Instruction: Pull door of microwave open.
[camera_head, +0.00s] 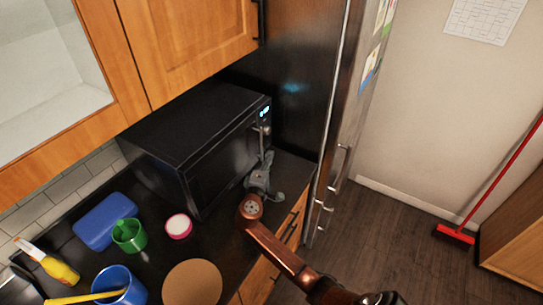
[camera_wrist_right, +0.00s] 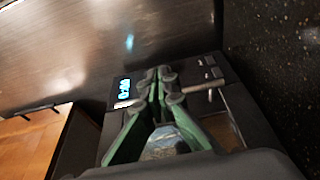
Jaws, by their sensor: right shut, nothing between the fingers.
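The black microwave (camera_head: 185,125) stands on the dark counter under the wooden cabinet, with its lit display near the far right corner. Its door (camera_head: 225,165) looks shut. My right gripper (camera_head: 268,157) is in front of the microwave's right end, near the control panel. In the right wrist view, the fingertips of my right gripper (camera_wrist_right: 161,74) are together with nothing between them. They lie across the view of the panel, between the lit display (camera_wrist_right: 124,89) and a small pale knob-like part (camera_wrist_right: 203,86). I cannot tell whether they touch the microwave. My left gripper is out of view.
A tall dark fridge (camera_head: 300,90) with a long metal handle stands close on the right. On the counter are a pink-rimmed round container (camera_head: 179,226), a green cup (camera_head: 129,238), a blue cup (camera_head: 125,290), a blue block (camera_head: 100,222), a yellow bottle (camera_head: 60,270) and a brown disc (camera_head: 192,283).

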